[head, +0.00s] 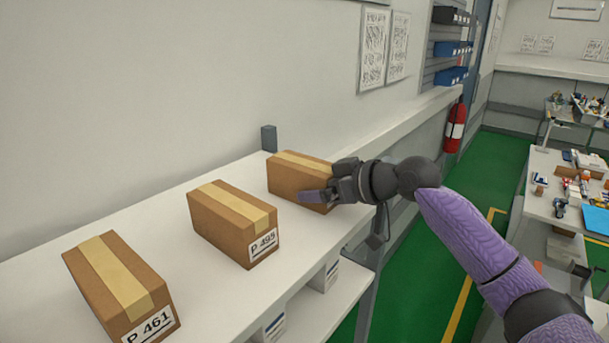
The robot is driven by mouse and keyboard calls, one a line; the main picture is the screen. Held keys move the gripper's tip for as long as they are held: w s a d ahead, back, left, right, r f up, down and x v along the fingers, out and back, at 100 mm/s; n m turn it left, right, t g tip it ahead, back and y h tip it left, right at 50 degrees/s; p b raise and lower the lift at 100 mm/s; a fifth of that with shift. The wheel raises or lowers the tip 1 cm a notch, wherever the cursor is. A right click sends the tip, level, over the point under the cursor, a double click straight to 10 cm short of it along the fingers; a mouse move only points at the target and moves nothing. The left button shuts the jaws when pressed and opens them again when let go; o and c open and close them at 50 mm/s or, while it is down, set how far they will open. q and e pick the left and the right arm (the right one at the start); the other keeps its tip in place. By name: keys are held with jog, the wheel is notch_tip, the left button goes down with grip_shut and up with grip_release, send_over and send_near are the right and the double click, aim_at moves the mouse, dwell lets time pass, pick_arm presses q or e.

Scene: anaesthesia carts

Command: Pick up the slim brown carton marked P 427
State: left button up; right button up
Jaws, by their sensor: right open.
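Three brown cartons with tan tape stand in a row on the white shelf top in the head view. The farthest carton (290,172) has its front end behind my right gripper, so no label on it can be read. The middle carton (222,222) is marked P 495. The nearest carton (112,285) is marked P 461. No P 427 marking shows. My right gripper (321,193) is open at the front end of the farthest carton; I cannot tell whether it touches. My left gripper is not in view.
The white shelf (205,300) has bare room in front of the cartons and a lower level with white boxes. A small grey block (268,138) stands at its back edge. A fire extinguisher (455,128) hangs on the wall. A cluttered workbench (545,205) stands at right.

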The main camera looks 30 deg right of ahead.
jog(key=c, duration=1.1)
